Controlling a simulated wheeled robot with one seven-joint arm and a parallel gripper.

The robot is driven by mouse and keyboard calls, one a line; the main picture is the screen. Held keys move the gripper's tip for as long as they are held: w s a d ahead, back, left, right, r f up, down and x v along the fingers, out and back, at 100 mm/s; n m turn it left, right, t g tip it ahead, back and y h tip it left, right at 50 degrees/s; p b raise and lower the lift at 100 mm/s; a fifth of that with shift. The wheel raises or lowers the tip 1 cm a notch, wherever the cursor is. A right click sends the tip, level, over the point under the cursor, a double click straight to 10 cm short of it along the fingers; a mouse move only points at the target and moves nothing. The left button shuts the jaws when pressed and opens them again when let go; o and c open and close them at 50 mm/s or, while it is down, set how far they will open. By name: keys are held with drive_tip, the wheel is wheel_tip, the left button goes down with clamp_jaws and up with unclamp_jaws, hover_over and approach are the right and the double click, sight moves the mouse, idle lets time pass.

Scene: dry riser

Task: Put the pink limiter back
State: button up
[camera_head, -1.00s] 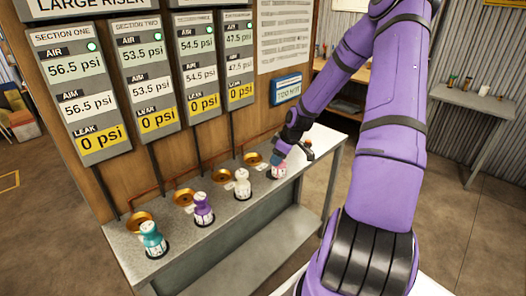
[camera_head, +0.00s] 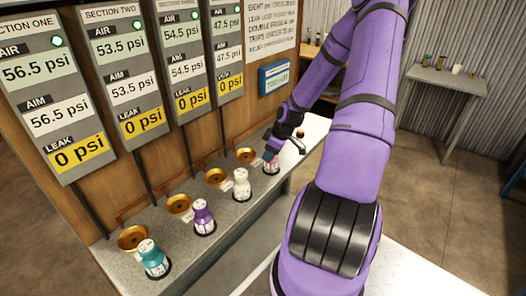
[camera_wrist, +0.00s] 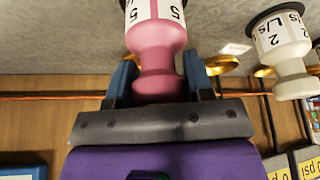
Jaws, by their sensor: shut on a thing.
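The pink limiter (camera_wrist: 160,62) is between the fingers of my gripper (camera_wrist: 160,75) in the wrist view, with a white label showing a 5. In the head view my gripper (camera_head: 271,152) is at the far right end of the row on the bench, shut on the pink limiter (camera_head: 271,166), which is partly hidden by it. The limiter is at a dark round base on the bench top; I cannot tell if it is fully seated. A brass cup (camera_head: 247,155) is just left of it.
White (camera_head: 242,184), purple (camera_head: 203,217) and teal (camera_head: 152,258) limiters stand along the bench (camera_head: 222,226), each near a brass cup. Panels above show section readings, each leak at 0 psi.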

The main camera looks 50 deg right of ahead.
drive_tip(key=shift+f, duration=0.1)
drive_tip(key=o, duration=1.1)
